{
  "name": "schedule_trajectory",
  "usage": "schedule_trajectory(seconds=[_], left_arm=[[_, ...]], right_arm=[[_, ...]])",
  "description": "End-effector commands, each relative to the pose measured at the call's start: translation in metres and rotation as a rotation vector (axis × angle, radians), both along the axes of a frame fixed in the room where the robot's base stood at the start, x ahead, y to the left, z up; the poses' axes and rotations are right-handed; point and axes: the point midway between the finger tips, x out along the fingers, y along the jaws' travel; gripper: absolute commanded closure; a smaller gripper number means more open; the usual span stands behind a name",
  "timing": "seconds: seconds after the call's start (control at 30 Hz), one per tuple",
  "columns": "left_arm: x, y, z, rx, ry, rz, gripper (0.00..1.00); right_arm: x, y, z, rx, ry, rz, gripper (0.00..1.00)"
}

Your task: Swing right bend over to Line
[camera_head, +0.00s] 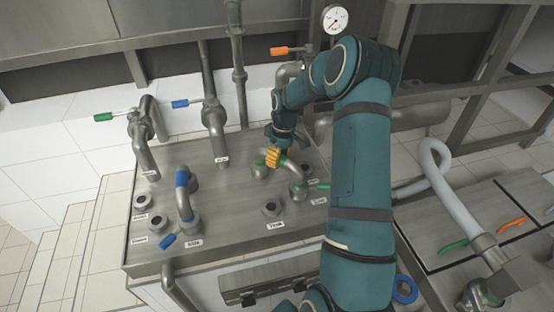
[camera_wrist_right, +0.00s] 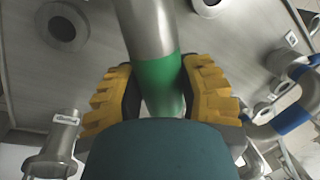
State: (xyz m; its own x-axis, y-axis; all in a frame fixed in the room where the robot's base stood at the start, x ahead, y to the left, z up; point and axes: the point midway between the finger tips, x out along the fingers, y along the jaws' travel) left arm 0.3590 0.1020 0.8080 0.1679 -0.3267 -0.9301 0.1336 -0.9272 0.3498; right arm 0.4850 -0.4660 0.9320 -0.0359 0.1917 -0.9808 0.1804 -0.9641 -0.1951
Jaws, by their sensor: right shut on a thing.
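The right bend is a curved steel pipe (camera_head: 294,172) at the right part of the steel panel (camera_head: 235,160). Its end comes down at a port near the panel's right side. In the right wrist view its green band (camera_wrist_right: 160,83) lies between the yellow finger pads. My right gripper (camera_head: 273,157) is shut on the bend at this band; it shows in the right wrist view too (camera_wrist_right: 162,90). An open port (camera_head: 271,208) stands in front of the bend. Small labels sit by the ports; I cannot read which one says Line. My left gripper is not in view.
A left bend (camera_head: 183,198) with a blue band stands on the panel's left part. Valves with green (camera_head: 103,117), blue (camera_head: 180,104) and orange (camera_head: 279,51) handles are behind. A gauge (camera_head: 335,19) is at the top. A pale hose (camera_head: 440,180) runs at right.

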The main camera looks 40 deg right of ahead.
Motion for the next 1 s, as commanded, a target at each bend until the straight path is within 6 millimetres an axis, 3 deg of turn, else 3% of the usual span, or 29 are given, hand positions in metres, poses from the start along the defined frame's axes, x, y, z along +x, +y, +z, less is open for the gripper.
schedule_trajectory(seconds=[0.43, 0.47, 0.53, 0.87, 1.0], left_arm=[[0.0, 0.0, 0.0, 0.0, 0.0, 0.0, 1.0], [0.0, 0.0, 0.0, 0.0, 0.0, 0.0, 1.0], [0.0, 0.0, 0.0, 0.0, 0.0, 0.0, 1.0], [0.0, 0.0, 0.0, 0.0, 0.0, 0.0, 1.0], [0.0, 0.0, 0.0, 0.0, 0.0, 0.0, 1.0]], right_arm=[[0.0, -0.001, -0.001, 0.0, 0.0, 0.009, 1.0], [0.0, -0.001, -0.001, 0.0, 0.0, 0.009, 0.52], [0.0, -0.001, -0.001, 0.0, 0.0, 0.009, 0.3], [0.0, -0.001, 0.001, -0.001, -0.001, 0.009, 0.3], [0.001, -0.004, 0.013, -0.002, -0.001, 0.009, 0.3]])
